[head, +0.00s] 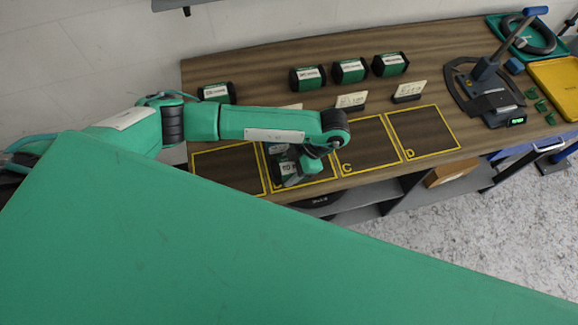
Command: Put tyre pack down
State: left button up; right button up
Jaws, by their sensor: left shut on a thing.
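A dark tyre pack with a green band and pale label (288,169) is at the second yellow-outlined square (318,183) from the left on the wooden bench. My left gripper (300,162) is shut on this pack, and the wrist partly covers it. I cannot tell whether the pack touches the bench. Squares marked C (370,145) and D (423,131) lie to the right and are empty. The leftmost square (226,170) shows no pack, though my arm hides its upper part. My right gripper is not in view.
Several similar packs stand along the back, including one at the left (217,93) and one at the right (390,64). Small cards (351,100) stand behind the squares. A dark stand (486,85), a green tray (505,36) and a yellow tray (557,84) fill the right end.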

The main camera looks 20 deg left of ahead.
pick_arm(q)
jog(key=shift+f, duration=0.1)
jog(key=o, duration=1.3)
jog(key=shift+r, duration=0.25)
jog(key=shift+w+d+r, duration=0.15)
jog(key=shift+d+r, duration=0.1)
jog(key=b+v, duration=0.3)
jog(key=v, duration=0.6)
jog(key=shift+w+d+r, duration=0.1)
jog(key=shift+d+r, duration=0.05)
jog(key=shift+v, duration=0.85)
